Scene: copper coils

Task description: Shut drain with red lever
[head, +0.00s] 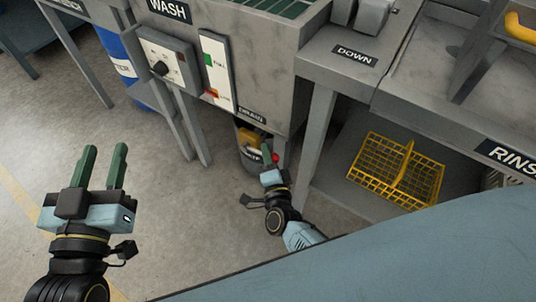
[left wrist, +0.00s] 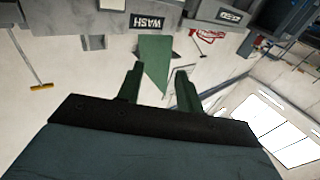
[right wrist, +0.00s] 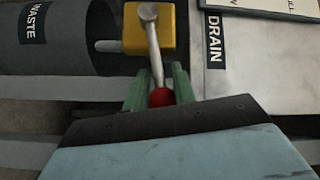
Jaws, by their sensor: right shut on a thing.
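The drain lever has a red knob (right wrist: 160,97) on a bent metal rod and a yellow valve body (right wrist: 149,28), beside the DRAIN label (right wrist: 214,40). In the head view my right gripper (head: 268,160) reaches under the tank. My left gripper (head: 103,165) is open and empty above the floor at the left; its spread fingers also show in the left wrist view (left wrist: 158,88).
A dark waste container (right wrist: 55,40) stands under the valve. The wash tank (head: 265,60) with its control box (head: 168,60) is above. A yellow wire basket (head: 398,170) lies on a lower shelf at right. A blue drum (head: 125,65) stands at left. Floor around my left gripper is clear.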

